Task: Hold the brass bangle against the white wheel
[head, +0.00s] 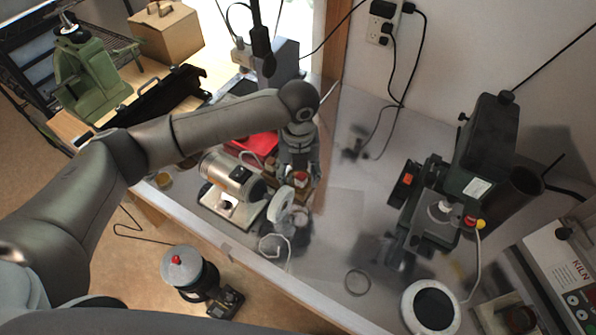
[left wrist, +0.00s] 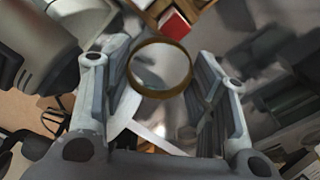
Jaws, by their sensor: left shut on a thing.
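The polishing motor (head: 232,177) stands on a pale base on the bench. The white wheel (head: 281,206) sits at its right end. My left gripper (head: 299,181) reaches down just behind and right of the wheel. In the left wrist view the gripper (left wrist: 160,85) is shut on the brass bangle (left wrist: 187,62), which stands between the two fingers as an open ring. In the head view I cannot make out the bangle at the fingers. I cannot tell whether it touches the wheel. My right gripper is out of view.
A red tray (head: 252,146) lies behind the motor. A dark green machine (head: 489,148) and a kiln (head: 563,272) stand at right. The middle bench is mostly clear.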

